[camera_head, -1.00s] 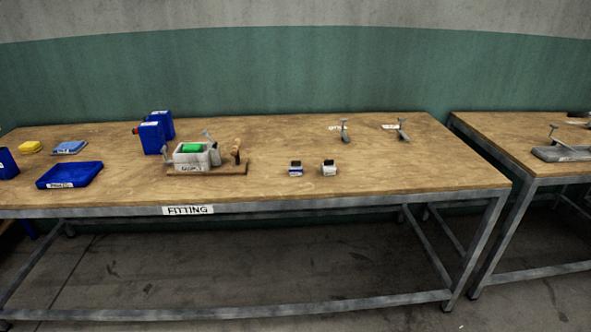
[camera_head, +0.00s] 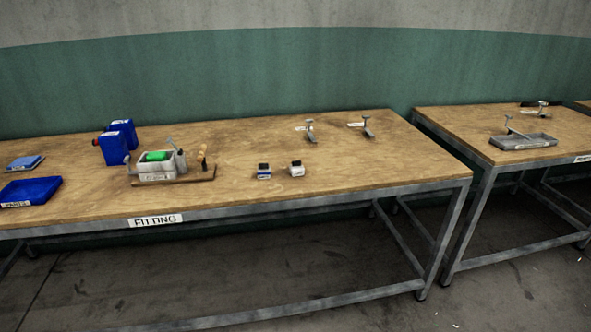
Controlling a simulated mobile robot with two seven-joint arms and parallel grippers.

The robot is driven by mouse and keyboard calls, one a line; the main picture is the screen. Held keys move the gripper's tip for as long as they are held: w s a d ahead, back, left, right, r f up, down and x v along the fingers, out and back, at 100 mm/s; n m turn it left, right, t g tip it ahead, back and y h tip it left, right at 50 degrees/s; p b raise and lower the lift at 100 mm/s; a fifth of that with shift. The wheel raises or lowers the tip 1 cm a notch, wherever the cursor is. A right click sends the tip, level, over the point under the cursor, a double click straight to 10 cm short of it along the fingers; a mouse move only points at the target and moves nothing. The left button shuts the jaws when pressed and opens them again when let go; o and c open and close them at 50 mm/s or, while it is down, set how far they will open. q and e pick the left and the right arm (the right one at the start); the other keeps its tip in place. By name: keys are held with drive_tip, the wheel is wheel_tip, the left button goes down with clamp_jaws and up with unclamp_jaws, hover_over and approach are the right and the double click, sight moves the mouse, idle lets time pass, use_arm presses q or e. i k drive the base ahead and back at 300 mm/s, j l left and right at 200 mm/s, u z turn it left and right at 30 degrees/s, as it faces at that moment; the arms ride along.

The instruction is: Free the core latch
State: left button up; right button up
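A grey press-like fixture (camera_head: 157,174) with a green block (camera_head: 156,156) in its top stands on a wooden base on the fitting bench, left of the middle. Small grey levers or latches show at its sides, and a wooden handle (camera_head: 203,157) stands at its right end. I cannot tell which part is the core latch or how it is set. Two grey T-shaped tools (camera_head: 311,131) (camera_head: 366,127) lie toward the back right of the bench. Neither of my grippers is in view.
Two blue containers (camera_head: 113,148) (camera_head: 124,132) stand behind the fixture. A blue tray (camera_head: 45,190) and a blue cloth-like item (camera_head: 25,163) lie at left. Two small boxes (camera_head: 264,171) (camera_head: 296,169) sit right of the fixture. A second bench (camera_head: 470,119) holds a grey tray (camera_head: 522,141). Floor in front is clear.

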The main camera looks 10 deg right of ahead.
sight(169, 140)
drive_tip(key=i+j, duration=0.15)
drive_tip(key=i, duration=0.3)
drive_tip(key=i+j, duration=0.15)
drive_tip(key=i, duration=0.3)
drive_tip(key=i+j, duration=0.15)
drive_tip(key=i, duration=0.3)
drive_tip(key=i+j, duration=0.15)
drive_tip(key=i, duration=0.3)
drive_tip(key=k+l, duration=0.2)
drive_tip(key=k+l+u, duration=0.05)
drive_tip(key=k, duration=0.05)
